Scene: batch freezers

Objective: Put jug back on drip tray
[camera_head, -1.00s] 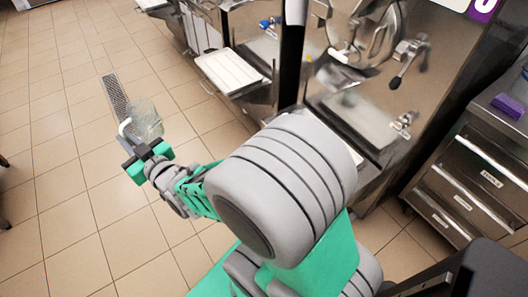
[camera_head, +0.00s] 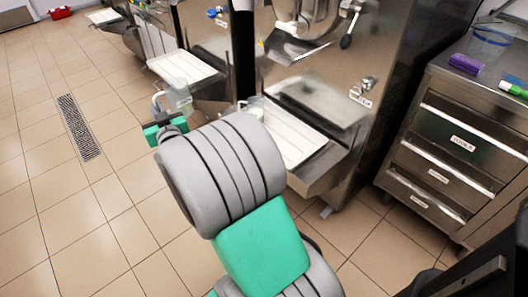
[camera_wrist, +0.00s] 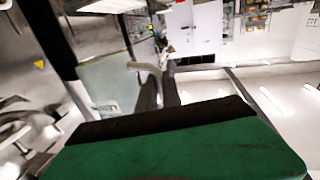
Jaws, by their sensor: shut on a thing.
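The clear jug (camera_head: 179,97) is in the air in front of the machines, its pale handle on its left side. My gripper (camera_head: 160,118) is shut on that handle. In the wrist view the see-through jug (camera_wrist: 108,84) is left of the dark fingers of my gripper (camera_wrist: 158,92). A white drip tray (camera_head: 300,147) juts from the nearer freezer, right of the jug and partly hidden by my arm. Another white tray (camera_head: 187,64) on the farther freezer shows behind the jug. I cannot tell which tray is the jug's own.
A small pale container (camera_head: 254,106) shows at the left of the nearer tray, partly hidden. A steel drawer cabinet (camera_head: 455,150) with a purple block (camera_head: 465,64) stands at right. Tiled floor with a drain grate (camera_head: 78,127) is open at left.

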